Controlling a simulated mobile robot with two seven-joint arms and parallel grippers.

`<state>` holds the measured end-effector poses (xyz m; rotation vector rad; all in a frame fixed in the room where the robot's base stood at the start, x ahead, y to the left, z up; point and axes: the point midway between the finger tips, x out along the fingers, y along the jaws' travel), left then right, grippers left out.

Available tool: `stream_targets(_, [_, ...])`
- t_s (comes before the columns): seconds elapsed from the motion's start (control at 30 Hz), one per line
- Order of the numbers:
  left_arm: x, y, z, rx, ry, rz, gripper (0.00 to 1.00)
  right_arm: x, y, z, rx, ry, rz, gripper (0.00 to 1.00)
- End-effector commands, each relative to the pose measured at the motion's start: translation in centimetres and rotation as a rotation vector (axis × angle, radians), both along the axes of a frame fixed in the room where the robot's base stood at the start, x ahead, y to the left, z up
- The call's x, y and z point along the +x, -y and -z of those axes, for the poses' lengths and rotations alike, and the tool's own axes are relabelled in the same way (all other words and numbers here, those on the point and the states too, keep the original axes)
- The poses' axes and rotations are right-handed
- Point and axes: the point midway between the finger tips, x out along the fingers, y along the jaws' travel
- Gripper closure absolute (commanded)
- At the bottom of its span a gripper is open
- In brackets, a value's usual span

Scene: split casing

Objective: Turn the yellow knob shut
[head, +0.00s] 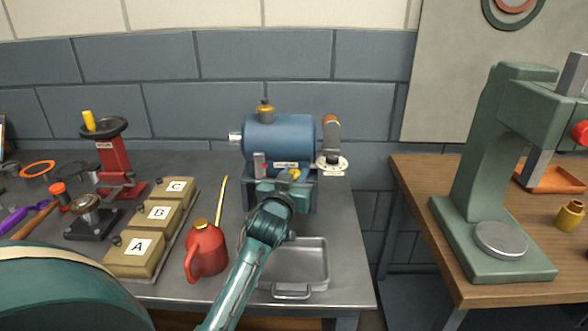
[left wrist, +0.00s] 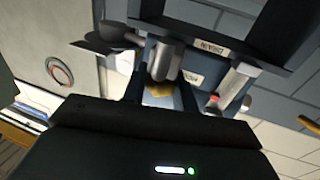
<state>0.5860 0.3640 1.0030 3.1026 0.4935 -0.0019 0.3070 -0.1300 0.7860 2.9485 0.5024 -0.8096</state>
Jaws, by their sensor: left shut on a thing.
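The blue casing machine (head: 285,137) stands at the back of the grey bench. The yellow knob (head: 295,173) is low on its front, mostly hidden behind my left gripper (head: 285,183). In the left wrist view a bit of the yellow knob (left wrist: 157,91) shows between the fingers. My left gripper is shut on the knob, its arm reaching in from the front. Its turn angle cannot be told. My right gripper is not in view.
A grey metal tray (head: 310,262) lies below the arm. A red oil can (head: 206,250) with a long spout stands close to its left. Lettered boxes (head: 160,213) are further left. A wooden table (head: 420,200) with a green press (head: 485,170) is at right.

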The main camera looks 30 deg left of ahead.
Motion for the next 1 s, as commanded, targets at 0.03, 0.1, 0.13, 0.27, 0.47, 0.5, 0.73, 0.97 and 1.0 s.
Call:
stream_targets(0.03, [0.02,-0.06,-0.26,0.002,0.004,0.003,0.94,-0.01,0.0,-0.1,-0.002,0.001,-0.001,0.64])
stream_targets(0.1, [0.03,-0.05,-0.23,0.003,0.005,0.005,0.94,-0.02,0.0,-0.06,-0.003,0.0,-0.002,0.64])
stream_targets(0.13, [0.03,-0.05,-0.22,0.003,0.005,0.005,0.94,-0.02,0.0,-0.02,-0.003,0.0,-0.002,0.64])
stream_targets(0.27, [0.03,-0.04,-0.22,0.002,0.007,0.005,0.94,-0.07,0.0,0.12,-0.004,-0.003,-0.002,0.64])
stream_targets(0.47, [0.03,-0.04,-0.22,0.002,0.006,0.004,0.64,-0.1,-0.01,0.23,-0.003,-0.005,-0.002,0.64])
stream_targets(0.5, [0.03,-0.04,-0.2,0.002,0.006,0.004,0.61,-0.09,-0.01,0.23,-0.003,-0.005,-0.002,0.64])
stream_targets(0.73, [0.02,-0.02,-0.09,0.001,0.003,0.004,0.5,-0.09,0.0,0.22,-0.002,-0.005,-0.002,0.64])
stream_targets(0.97, [-0.44,0.16,0.03,0.0,0.001,0.005,0.5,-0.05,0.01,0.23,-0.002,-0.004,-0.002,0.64])
stream_targets(1.0, [-0.79,0.28,0.05,-0.001,0.001,0.005,0.5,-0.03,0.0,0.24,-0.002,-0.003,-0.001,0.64])
